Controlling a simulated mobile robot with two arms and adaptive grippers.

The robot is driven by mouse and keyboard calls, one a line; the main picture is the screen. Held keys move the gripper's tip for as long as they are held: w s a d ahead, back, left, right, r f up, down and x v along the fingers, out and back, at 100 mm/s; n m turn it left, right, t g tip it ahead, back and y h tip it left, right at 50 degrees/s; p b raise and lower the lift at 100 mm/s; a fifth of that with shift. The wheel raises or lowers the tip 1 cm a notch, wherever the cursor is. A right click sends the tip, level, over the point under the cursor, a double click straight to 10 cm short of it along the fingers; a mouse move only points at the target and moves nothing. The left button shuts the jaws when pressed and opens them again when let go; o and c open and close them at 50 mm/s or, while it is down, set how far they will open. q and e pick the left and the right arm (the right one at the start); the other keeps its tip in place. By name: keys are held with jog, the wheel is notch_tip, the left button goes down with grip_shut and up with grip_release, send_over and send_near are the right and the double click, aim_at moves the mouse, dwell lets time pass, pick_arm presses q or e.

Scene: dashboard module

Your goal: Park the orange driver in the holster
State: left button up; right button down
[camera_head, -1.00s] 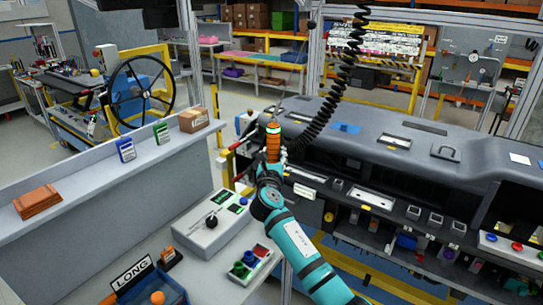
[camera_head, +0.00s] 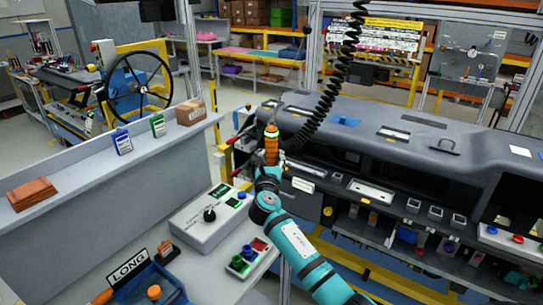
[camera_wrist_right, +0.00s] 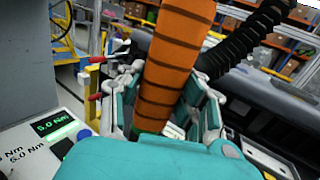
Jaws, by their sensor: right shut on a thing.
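The orange driver (camera_head: 271,146) stands roughly upright in my right gripper (camera_head: 268,172), with a green glowing ring near its top. In the right wrist view the orange driver (camera_wrist_right: 170,65) fills the middle, and the fingers of my right gripper (camera_wrist_right: 165,115) close around its body from both sides. A black coiled cord (camera_head: 335,85) hangs from above beside it. The driver is held between the grey bench and the dashboard. I cannot make out the holster for certain. My left gripper is not in view.
A grey controller box (camera_head: 210,214) with a green display sits on the bench at lower left. The dark dashboard module (camera_head: 420,150) lies right of the driver. A blue bin (camera_head: 150,286) labelled LONG is at the bottom.

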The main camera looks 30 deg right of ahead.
jog(key=shift+f+b, duration=0.4)
jog(key=shift+f, duration=0.65)
jog(key=shift+f+b, duration=1.45)
jog(key=shift+f, duration=0.2)
jog(key=shift+f+b, duration=2.5)
jog(key=shift+f, duration=0.85)
jog(key=shift+f, duration=0.1)
jog(key=c, duration=0.8)
grip_release()
jog(key=shift+c, duration=0.2)
